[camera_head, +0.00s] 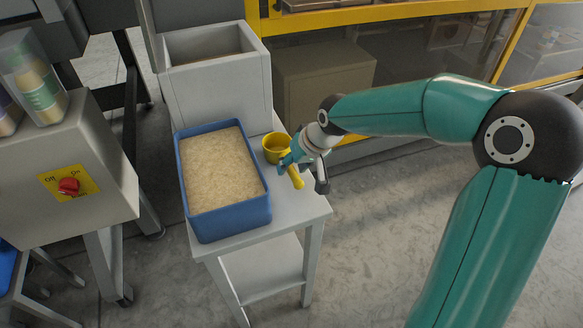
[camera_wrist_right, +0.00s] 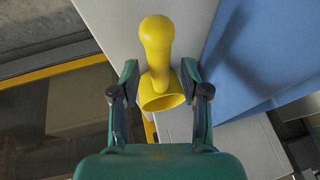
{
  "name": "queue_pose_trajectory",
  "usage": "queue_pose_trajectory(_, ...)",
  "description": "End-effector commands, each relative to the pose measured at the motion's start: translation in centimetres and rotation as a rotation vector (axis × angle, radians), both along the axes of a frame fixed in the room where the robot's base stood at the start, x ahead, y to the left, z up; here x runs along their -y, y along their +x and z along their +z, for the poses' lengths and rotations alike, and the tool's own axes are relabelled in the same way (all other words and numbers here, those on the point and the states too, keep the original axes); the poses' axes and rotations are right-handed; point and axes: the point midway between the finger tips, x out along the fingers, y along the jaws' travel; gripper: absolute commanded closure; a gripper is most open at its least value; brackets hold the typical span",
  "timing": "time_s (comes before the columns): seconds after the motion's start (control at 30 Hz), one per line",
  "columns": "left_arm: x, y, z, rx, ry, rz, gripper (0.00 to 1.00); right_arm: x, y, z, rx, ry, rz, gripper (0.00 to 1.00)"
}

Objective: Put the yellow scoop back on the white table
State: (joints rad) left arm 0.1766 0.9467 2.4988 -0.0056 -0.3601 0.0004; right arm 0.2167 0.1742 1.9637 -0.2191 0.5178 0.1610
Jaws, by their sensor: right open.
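The yellow scoop (camera_head: 273,146) is at the white table (camera_head: 285,212), in the strip right of the blue tub. Its cup is toward the back and its handle points to the front. It appears to rest on the table top. My right gripper (camera_head: 292,160) is at the scoop and hides its middle. In the right wrist view the scoop (camera_wrist_right: 157,45) lies between the two spread fingers of my right gripper (camera_wrist_right: 159,72), with a gap visible on each side. The white table (camera_wrist_right: 190,20) shows behind it. My left gripper is not in view.
The blue tub (camera_head: 237,222), filled with pale grains, takes up most of the table top. A grey-white open bin (camera_head: 222,95) stands behind it. A grey machine with a red knob (camera_head: 68,186) is at left. A yellow-framed enclosure (camera_head: 400,18) runs along the back.

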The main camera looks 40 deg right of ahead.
Motion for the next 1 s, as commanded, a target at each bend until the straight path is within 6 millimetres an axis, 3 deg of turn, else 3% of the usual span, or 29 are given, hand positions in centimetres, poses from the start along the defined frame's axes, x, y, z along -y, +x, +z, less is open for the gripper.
queue_pose_trajectory(0.3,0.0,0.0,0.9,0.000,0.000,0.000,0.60,0.7,-2.8,6.0,0.007,-0.001,-0.001,0.54)
queue_pose_trajectory(0.5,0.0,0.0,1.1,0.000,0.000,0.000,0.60,1.0,-4.0,8.3,0.003,0.000,0.000,0.54)
queue_pose_trajectory(1.0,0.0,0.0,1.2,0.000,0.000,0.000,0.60,1.1,-4.4,8.8,0.001,0.000,-0.001,0.54)
